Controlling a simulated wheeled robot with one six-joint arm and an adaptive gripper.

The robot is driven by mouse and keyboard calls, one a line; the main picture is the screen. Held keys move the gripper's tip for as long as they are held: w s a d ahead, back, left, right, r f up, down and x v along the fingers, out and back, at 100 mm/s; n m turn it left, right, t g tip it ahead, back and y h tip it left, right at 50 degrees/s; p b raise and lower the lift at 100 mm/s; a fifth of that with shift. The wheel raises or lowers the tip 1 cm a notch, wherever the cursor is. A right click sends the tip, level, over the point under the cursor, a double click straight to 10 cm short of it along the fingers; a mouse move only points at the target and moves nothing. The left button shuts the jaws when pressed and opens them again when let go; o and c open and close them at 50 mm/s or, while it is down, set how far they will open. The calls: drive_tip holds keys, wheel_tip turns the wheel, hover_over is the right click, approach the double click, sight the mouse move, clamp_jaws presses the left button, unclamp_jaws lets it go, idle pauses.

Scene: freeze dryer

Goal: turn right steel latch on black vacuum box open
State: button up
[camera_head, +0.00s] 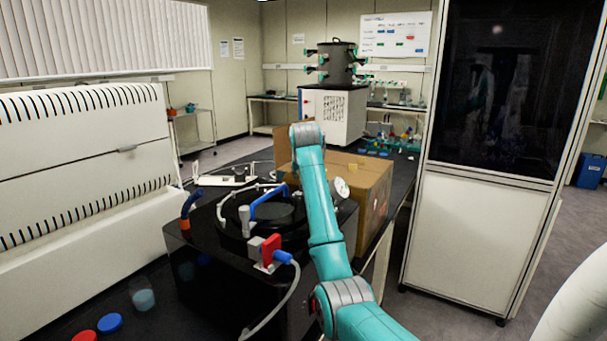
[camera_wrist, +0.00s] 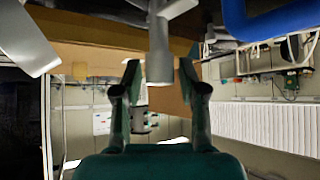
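The black vacuum box (camera_head: 215,265) stands on the dark bench in the head view. Its round lid carries a blue handle (camera_head: 268,203), which also shows at the upper right of the wrist view (camera_wrist: 285,20). A grey steel cylindrical part, apparently the right latch (camera_wrist: 160,55), hangs down between my fingers in the wrist view. My gripper (camera_wrist: 159,68) is open, with a finger on either side of this part. Gaps seem to show on both sides; contact cannot be told. In the head view my teal arm hides the gripper and the right latch.
A cardboard box (camera_head: 370,190) stands just behind and right of the vacuum box. A red valve (camera_head: 270,248) with a blue fitting and hose is at the box's near edge. A tall white cabinet (camera_head: 475,235) stands at the right. A white ribbed machine (camera_head: 85,160) is left.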

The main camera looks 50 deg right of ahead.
clamp_jaws()
drive_tip(key=shift+n+t+y, duration=0.3)
drive_tip(key=shift+n, duration=0.2)
drive_tip(key=n+t+y, duration=0.1)
drive_tip(key=n, duration=0.1)
drive_tip(key=n+t+y, duration=0.1)
drive_tip(key=n+y, duration=0.1)
drive_tip(key=n, duration=0.1)
drive_tip(key=shift+n+y, duration=0.3)
drive_tip(key=n+y, duration=0.4)
drive_tip(key=n, duration=0.2)
drive_tip(key=shift+t+y, duration=0.4)
drive_tip(key=shift+n+g+y, duration=0.4)
drive_tip(key=shift+n+y, duration=0.8)
drive_tip(key=shift+n, duration=0.6)
drive_tip(key=shift+a+n+g+y, duration=0.1)
drive_tip(key=shift+n+g+y, duration=0.5)
drive_tip(key=shift+n, duration=0.4)
